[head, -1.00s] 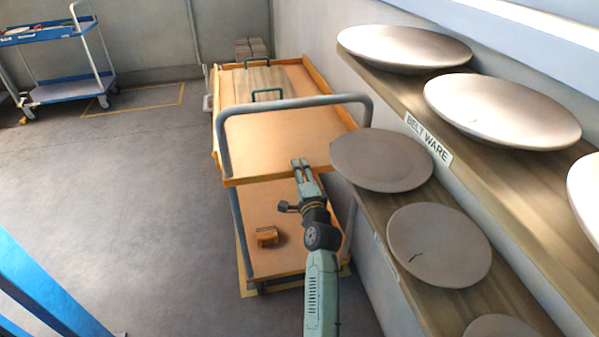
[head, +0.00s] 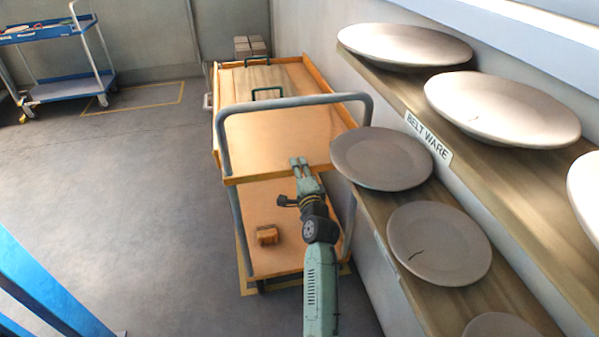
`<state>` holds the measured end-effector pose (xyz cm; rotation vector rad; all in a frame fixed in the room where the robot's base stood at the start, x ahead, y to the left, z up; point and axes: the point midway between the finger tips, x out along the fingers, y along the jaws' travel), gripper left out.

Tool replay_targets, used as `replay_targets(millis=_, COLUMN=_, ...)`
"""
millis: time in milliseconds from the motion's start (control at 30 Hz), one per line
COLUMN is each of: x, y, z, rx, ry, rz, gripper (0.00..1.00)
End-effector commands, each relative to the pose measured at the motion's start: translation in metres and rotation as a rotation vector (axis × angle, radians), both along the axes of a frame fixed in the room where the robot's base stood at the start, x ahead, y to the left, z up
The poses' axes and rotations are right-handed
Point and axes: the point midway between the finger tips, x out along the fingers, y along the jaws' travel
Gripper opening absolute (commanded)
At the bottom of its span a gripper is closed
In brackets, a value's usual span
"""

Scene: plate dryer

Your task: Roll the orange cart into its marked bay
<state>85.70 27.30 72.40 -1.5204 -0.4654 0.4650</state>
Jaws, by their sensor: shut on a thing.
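The orange cart (head: 285,137) stands along the right wall, with an upper deck, a lower deck (head: 290,240) and a grey push handle (head: 300,101) at its near end. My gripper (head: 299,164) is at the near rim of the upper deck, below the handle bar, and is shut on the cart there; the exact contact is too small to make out. A yellow floor outline (head: 241,268) shows around the cart's near end. Another yellow outline (head: 182,92) lies on the floor at the back left. Which one is the cart's bay cannot be told.
Shelves with several plates (head: 382,158) run along the right wall, close to the cart and my arm. A small brown block (head: 267,235) sits on the lower deck. A blue cart (head: 70,88) stands at the back left. The floor (head: 130,180) left of the cart is clear.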

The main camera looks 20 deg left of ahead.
Motion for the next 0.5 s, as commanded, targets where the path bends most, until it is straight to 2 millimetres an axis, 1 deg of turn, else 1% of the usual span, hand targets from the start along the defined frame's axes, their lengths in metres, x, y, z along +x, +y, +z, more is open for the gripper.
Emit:
replay_targets(millis=33, x=-0.0001, y=-0.0001, z=-0.0003, rx=0.0, ry=0.0, rz=0.0, gripper=0.08)
replay_targets(millis=167, x=-0.0001, y=-0.0001, z=-0.0003, rx=0.0, ry=0.0, rz=0.0, gripper=0.0)
replay_targets(millis=500, x=-0.0001, y=-0.0001, z=-0.0004, rx=-0.001, ry=0.001, rz=0.0, gripper=0.0)
